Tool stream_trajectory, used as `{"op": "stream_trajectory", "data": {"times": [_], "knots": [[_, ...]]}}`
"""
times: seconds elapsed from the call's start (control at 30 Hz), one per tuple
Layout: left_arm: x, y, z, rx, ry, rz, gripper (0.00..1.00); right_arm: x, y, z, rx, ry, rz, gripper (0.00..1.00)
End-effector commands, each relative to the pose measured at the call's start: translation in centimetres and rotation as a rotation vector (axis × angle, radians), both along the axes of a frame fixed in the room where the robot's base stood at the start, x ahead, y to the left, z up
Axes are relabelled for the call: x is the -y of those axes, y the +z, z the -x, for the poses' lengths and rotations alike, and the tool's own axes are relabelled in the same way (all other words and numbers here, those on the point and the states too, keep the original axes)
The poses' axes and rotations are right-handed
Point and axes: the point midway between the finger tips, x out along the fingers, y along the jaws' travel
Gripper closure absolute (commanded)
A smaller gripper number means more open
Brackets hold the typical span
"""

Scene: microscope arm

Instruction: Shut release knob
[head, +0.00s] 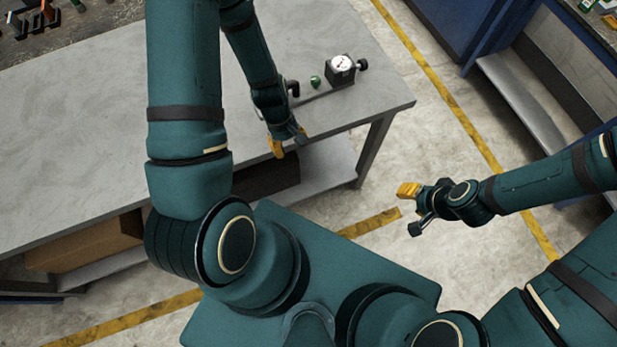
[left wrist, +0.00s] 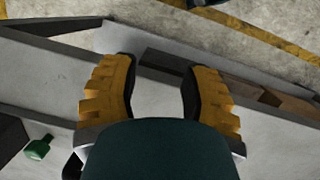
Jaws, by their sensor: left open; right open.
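A small device with a round white dial (head: 341,65) on a dark block stands near the table's right end. A black knob (head: 362,65) sticks out of its right side. A green knob (head: 315,82) is just left of the block and also shows at lower left in the left wrist view (left wrist: 38,148). I cannot tell which is the release knob. My left gripper (head: 288,143) is open and empty at the table's front edge, nearer than the device and apart from it. In the left wrist view its yellow fingers (left wrist: 157,95) are spread. My right gripper (head: 411,209) is open, over the floor.
The grey table (head: 80,150) is mostly bare on the left. Tools lie at its far left corner. A brown box (head: 85,245) sits on the lower shelf. A blue bench (head: 540,90) is at the right. Floor between is clear.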

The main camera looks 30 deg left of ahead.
Motion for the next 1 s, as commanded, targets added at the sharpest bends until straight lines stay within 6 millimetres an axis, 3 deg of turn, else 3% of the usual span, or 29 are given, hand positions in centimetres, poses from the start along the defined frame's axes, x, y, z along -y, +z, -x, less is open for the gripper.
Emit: {"op": "stream_trajectory", "data": {"times": [0.5, 0.73, 1.0], "knots": [[6.3, -5.9, 2.9, 0.14, -0.404, 0.04, 0.55, 0.0, -3.5, 0.0, 0.0, 0.0, 0.0, 0.53], [7.9, -6.9, 3.3, 0.188, -0.495, 0.055, 0.55, 0.0, -4.4, 0.0, 0.0, 0.0, 0.0, 0.53], [8.3, -7.0, 3.4, 0.199, -0.517, 0.057, 0.55, 0.0, -4.5, 0.0, 0.0, 0.0, 0.0, 0.53]]}}
